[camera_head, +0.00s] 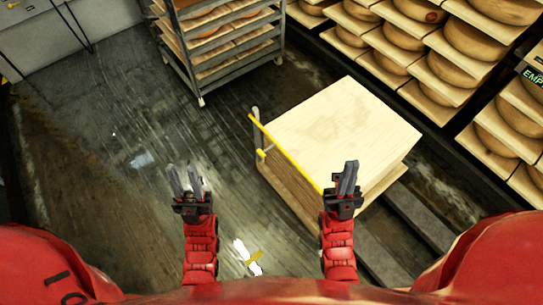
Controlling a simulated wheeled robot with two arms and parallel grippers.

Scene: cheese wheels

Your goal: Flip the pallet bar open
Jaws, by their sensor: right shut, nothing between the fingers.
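The yellow pallet bar (285,152) runs slantwise along the left edge of a stack of pale wooden boards (345,128). Its far end is by a short grey post (256,127) at the stack's far left corner. Its near end reaches close to my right gripper. My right gripper (347,178) is shut and empty, in front of the stack's near corner; I cannot tell whether it touches the bar. My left gripper (185,180) is open and empty over the floor, left of the stack and apart from the bar.
A wheeled rack (222,55) with loaded shelves stands behind the stack. Shelves of cheese wheels (440,60) line the back and right. Grey rails (415,215) lie on the floor right of the stack. The dark floor (110,130) at left is mostly clear.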

